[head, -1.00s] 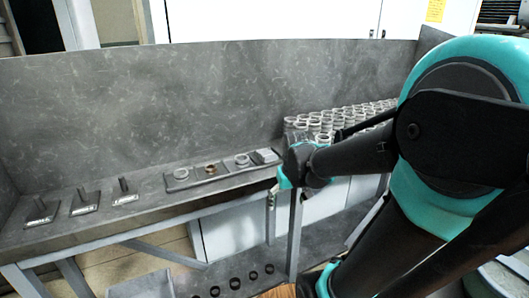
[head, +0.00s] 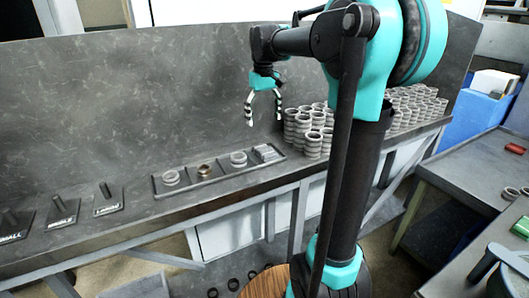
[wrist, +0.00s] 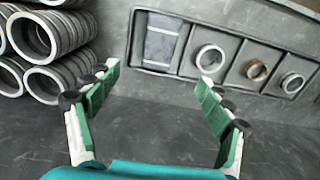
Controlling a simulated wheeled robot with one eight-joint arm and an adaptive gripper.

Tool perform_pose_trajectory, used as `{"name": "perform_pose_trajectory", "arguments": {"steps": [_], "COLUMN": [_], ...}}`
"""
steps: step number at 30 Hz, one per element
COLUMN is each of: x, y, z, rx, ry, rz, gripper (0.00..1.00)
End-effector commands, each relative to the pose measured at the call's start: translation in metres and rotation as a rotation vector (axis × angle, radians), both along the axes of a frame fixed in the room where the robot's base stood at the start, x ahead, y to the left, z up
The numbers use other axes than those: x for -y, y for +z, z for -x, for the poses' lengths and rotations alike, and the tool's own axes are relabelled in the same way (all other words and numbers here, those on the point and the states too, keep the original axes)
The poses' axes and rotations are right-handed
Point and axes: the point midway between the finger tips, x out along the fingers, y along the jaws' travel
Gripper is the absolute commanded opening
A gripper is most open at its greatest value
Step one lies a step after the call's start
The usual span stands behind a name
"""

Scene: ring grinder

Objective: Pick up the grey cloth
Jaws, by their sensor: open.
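The grey cloth (head: 267,153) looks like a folded pad in the right end compartment of the dark tray (head: 215,186) on the bench. In the wrist view, the cloth (wrist: 160,45) lies in the tray's left end compartment, flat with a paler band across it. My gripper (head: 264,119) hangs with its fingers down above the bench, near the cloth end of the tray. In the wrist view, my gripper (wrist: 158,75) is open and empty, and the cloth shows beyond the gap between its fingertips, apart from them.
The tray's other compartments hold rings, one of them brownish (head: 205,170). Stacks of grey rings (head: 312,135) stand close right of the tray. Labelled posts (head: 106,200) stand at the left. A tall back panel (head: 130,110) rises behind the bench. A side table (head: 470,175) is at the right.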

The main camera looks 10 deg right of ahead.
Motion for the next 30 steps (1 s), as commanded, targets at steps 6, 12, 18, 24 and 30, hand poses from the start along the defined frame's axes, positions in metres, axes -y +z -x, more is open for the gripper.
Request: {"name": "perform_pose_trajectory", "arguments": {"steps": [6, 12, 18, 24, 30], "x": [0.0, 0.0, 0.0, 0.001, 0.001], "y": [-0.043, -0.067, -0.079, -0.108, -0.122], "z": [0.0, 0.0, -0.001, -0.003, -0.003], "rx": [0.0, 0.001, 0.001, 0.001, 0.001], "ry": [-0.001, -0.001, -0.001, -0.001, -0.001], "rz": [0.0, 0.0, 0.0, 0.0, 0.0], "gripper": [0.8, 0.8, 0.8, 0.8, 0.8]}}
